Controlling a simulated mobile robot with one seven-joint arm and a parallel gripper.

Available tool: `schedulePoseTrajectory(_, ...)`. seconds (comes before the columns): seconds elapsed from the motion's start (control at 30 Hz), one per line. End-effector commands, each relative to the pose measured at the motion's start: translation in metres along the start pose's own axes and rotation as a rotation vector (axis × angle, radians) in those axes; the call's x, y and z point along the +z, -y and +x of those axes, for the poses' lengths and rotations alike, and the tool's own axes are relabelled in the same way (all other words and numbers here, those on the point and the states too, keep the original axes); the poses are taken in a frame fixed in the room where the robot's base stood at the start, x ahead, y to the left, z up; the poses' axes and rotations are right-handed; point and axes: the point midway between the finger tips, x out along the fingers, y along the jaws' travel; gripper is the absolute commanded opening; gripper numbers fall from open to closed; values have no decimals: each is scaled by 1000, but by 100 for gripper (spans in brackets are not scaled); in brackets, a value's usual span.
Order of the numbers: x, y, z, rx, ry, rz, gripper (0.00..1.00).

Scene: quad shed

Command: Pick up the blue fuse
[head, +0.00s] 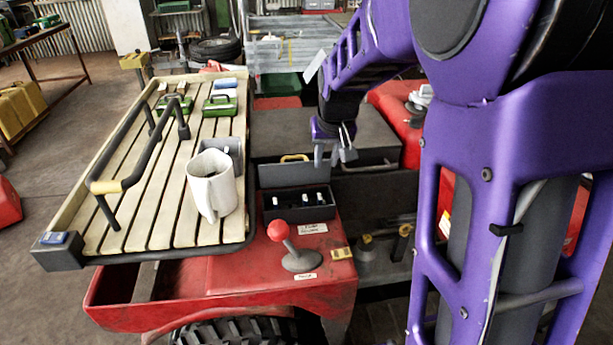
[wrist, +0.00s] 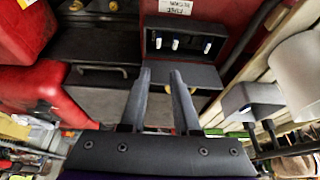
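A dark fuse box (head: 268,212) stands open on the red fender, its lid (head: 285,174) raised behind it. Several small pale fuses show in it. The wrist view also shows the fuse box (wrist: 190,57), with upright white fuses; the rightmost fuse (wrist: 207,47) looks bluish, but its colour is too small to be sure of. My gripper (head: 334,158) hangs above and behind the box, to its right. In the wrist view my gripper (wrist: 160,72) is open and empty, its fingertips pointing toward the lid and box.
A slatted rack (head: 120,215) with a dark rail is at left, holding a white mug (head: 212,186) close to the box. A red-knobbed lever (head: 279,232) rises in front of the box. A red tank (wrist: 38,105) is at left in the wrist view.

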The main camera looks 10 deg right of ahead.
Motion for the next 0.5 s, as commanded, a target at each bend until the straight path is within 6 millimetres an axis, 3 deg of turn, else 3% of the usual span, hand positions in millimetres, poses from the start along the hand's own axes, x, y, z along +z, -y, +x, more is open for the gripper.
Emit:
schedulePoseTrajectory(0.17,6,0,25,1,18,2,30)
schedulePoseTrajectory(0.5,5,0,98,0,13,3,30)
